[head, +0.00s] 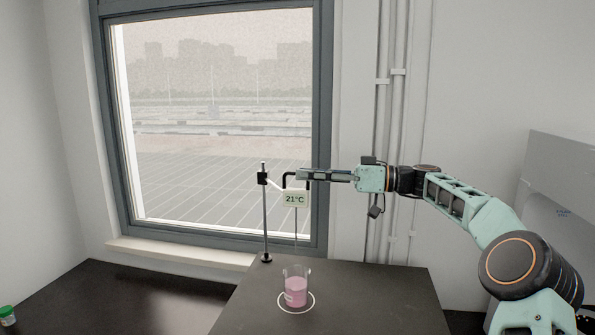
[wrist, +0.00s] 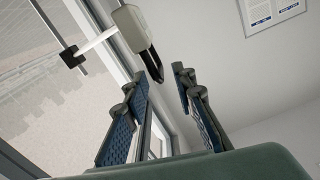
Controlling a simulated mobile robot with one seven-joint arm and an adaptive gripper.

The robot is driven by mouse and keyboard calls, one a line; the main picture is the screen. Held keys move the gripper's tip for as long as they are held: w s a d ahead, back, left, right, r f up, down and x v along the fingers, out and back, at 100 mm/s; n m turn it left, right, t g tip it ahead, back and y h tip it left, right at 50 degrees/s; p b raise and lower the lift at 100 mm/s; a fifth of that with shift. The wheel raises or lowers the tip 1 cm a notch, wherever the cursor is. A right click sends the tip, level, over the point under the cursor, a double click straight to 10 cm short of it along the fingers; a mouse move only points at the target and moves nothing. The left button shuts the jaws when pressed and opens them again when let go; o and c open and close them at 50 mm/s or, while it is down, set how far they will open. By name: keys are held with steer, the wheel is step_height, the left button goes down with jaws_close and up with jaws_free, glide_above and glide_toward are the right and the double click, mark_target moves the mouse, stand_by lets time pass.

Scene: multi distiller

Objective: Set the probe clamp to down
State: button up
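The probe clamp is a black block (head: 262,177) on a thin upright rod (head: 264,220). A pale arm joins it to a display box reading 21°C (head: 295,199), with a black hooked handle (head: 287,178) at its top. In the wrist view the clamp block (wrist: 72,56), the pale box and the black handle (wrist: 153,66) lie just ahead of my fingers. My gripper (head: 301,174) points left beside the handle; in the wrist view its fingers (wrist: 160,76) are apart with nothing between them. A thin probe hangs from the box over a beaker of pink liquid (head: 296,290); its tip is hard to make out.
The beaker stands on a white ring on the dark bench (head: 370,290). A window (head: 220,110) is behind the stand. Pipes (head: 390,110) run down the wall behind my arm. A green-lidded jar (head: 7,315) is at far left. The bench's right part is bare.

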steer(key=shift+w+a, duration=0.15)
steer(key=shift+a, duration=0.6)
steer(key=shift+w+a, duration=0.15)
steer(key=shift+a, duration=0.6)
steer(key=shift+c, duration=0.3)
jaws_close()
